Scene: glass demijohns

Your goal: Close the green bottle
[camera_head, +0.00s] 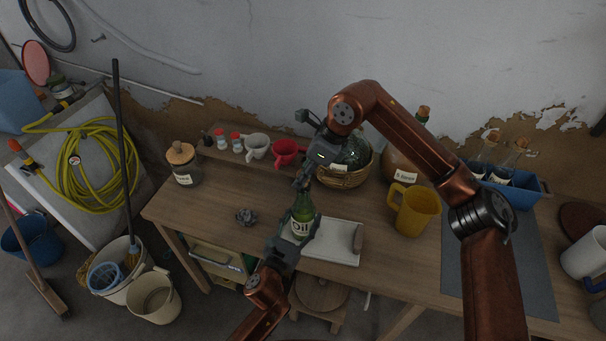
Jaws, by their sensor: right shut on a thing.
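The green bottle (303,208), with a white label reading "Oil", stands nearly upright near the front edge of the table, at the left end of a white tray (338,246). My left gripper (292,236) comes from below, with its fingers at both sides of the bottle's lower body, closed around it. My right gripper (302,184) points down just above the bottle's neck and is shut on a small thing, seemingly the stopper. The fingers mostly hide this thing and the bottle's mouth, so I cannot tell whether it touches the mouth.
A yellow jug (416,211) stands right of the tray. Behind are a demijohn in a wicker basket (344,178), a brown demijohn (402,165), red (287,152) and white mugs, and a corked jar (183,164). A dark flower-like object (245,216) lies left of the bottle.

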